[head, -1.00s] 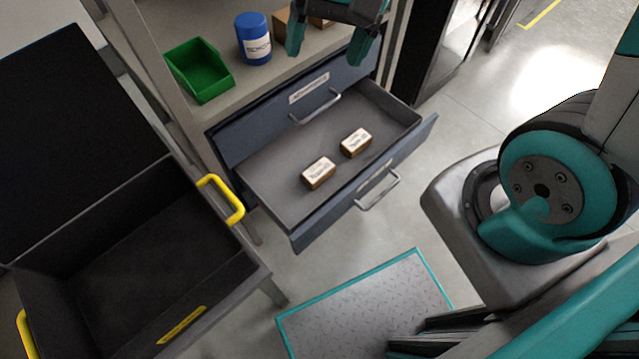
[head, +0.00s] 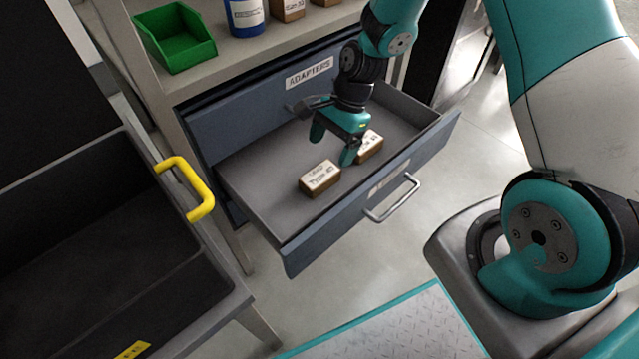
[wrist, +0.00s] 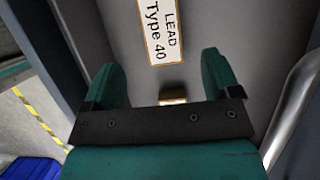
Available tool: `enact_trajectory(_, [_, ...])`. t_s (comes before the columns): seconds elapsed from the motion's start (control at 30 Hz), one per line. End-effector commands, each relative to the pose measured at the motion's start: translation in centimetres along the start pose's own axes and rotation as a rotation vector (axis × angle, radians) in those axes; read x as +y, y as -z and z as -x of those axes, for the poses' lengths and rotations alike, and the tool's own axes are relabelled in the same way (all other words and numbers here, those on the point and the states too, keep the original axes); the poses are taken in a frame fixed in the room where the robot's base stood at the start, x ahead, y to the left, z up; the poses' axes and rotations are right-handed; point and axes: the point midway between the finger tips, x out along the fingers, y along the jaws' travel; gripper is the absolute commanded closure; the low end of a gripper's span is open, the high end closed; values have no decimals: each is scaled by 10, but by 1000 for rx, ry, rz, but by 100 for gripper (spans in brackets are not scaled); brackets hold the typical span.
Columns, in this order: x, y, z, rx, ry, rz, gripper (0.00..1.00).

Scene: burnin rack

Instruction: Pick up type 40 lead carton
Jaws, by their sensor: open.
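The lead carton (head: 320,178) is a small brown box with a white top label. Its label reads LEAD Type 40 in the wrist view (wrist: 162,30), ahead of the fingertips. It lies in the open drawer, towards the drawer's front left. My gripper (head: 332,146) is open and empty, pointing down over the drawer, behind and slightly right of this carton and apart from it. A second similar carton (head: 370,146) lies to the right, partly hidden by my gripper. In the wrist view my gripper's fingers (wrist: 165,66) stand apart, with a brown carton (wrist: 173,97) partly hidden behind the palm.
The open drawer (head: 262,180) has low walls and a front handle (head: 392,200). Above it are a closed drawer labelled ADAPTERS (head: 250,118) and a shelf with a green bin (head: 175,38), a blue canister (head: 245,15) and cartons. A black crate (head: 90,255) with a yellow handle stands left.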

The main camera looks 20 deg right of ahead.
Motion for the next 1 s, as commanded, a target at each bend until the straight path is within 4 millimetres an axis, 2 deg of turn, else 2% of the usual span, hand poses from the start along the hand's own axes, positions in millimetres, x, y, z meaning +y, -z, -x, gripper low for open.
enact_trajectory(0.03, [1,1,-14,-1,-4,1,17])
enact_trajectory(0.1, [0,1,-24,-1,-2,1,17])
enact_trajectory(0.37, [0,0,-38,0,0,1,17])
enact_trajectory(0.67, [-1,2,-82,-1,-3,2,17])
enact_trajectory(0.93, [-2,1,-84,0,0,1,17])
enact_trajectory(1.0, [-2,1,-84,0,0,1,33])
